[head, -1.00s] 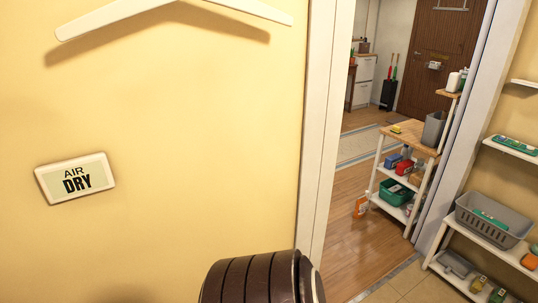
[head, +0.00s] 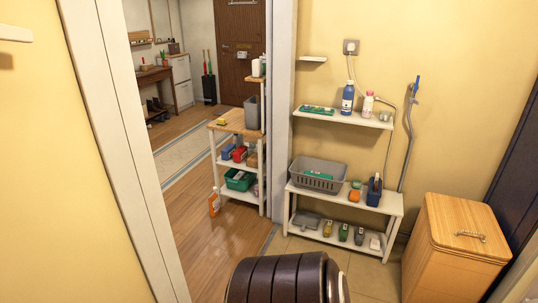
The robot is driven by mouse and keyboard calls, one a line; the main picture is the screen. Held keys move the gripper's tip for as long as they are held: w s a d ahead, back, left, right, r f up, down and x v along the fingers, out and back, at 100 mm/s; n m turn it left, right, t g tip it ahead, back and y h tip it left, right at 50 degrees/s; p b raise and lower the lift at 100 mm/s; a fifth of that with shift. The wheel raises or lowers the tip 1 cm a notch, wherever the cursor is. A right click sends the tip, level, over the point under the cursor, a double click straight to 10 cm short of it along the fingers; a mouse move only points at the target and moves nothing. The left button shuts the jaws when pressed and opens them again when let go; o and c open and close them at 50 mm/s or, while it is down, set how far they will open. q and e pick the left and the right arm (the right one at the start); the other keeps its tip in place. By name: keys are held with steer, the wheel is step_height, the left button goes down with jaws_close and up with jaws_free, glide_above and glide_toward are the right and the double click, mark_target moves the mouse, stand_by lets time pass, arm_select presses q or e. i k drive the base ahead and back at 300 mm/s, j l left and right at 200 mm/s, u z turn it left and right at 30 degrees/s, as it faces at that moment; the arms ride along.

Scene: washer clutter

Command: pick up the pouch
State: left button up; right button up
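I cannot make out for certain which thing is the pouch. A flat green and white pack (head: 318,110) lies on the upper wall shelf, at its left end. Another green item (head: 318,175) shows inside the grey basket (head: 308,184) on the lower white rack. Either is too small to identify as the pouch. Neither of my grippers is in view.
The white rack (head: 345,199) holds several small bottles and boxes. The wall shelf (head: 350,118) carries a blue bottle (head: 347,98). A wooden hamper (head: 452,245) stands right.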

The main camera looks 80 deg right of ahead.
mark_target(214, 206)
steer(key=l+z, duration=0.45)
steer(key=i+l+z, duration=0.15)
steer(key=z, duration=0.25)
steer(key=i+l+z, duration=0.2)
steer(key=l+z, duration=0.25)
steer(key=i+l+z, duration=0.15)
steer(key=z, duration=0.3)
steer(key=i+l+z, duration=0.1)
steer(key=i+l, duration=0.25)
steer(key=i, duration=0.2)
steer(key=i+l, duration=0.35)
steer(key=i, duration=0.15)
steer(key=i+l, duration=0.15)
steer(key=i, duration=0.2)
steer(key=i+l, duration=0.15)
steer(key=i, duration=0.25)
steer(key=i+l, duration=0.15)
steer(key=i, duration=0.2)
